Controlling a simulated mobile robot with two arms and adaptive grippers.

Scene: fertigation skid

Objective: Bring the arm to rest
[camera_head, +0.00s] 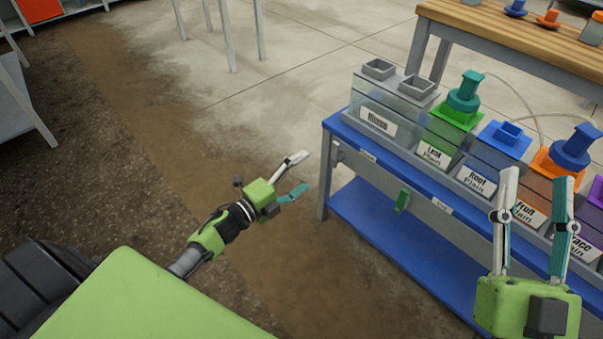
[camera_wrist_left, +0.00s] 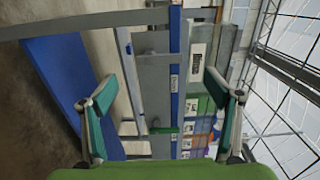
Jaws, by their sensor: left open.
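My left gripper (camera_head: 302,172) is open and empty in the head view, over the brown floor to the left of the blue skid (camera_head: 342,125). Its two fingers are spread apart and touch nothing. In the left wrist view the fingers (camera_wrist_left: 158,88) stand wide apart, with the skid's frame and labelled tanks seen beyond them. My right gripper (camera_head: 537,180) is at the lower right of the head view, pointing up the picture in front of the tanks. Its fingers are apart with nothing between them; they hide parts of the fruit and neighbouring tanks.
Several tanks stand on the skid, including ones labelled Leaf (camera_head: 434,155) and Root (camera_head: 476,180). A green handle (camera_head: 402,200) hangs on the skid's front. A wooden table (camera_head: 500,28) stands behind. The floor (camera_head: 130,150) left of my left gripper is clear.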

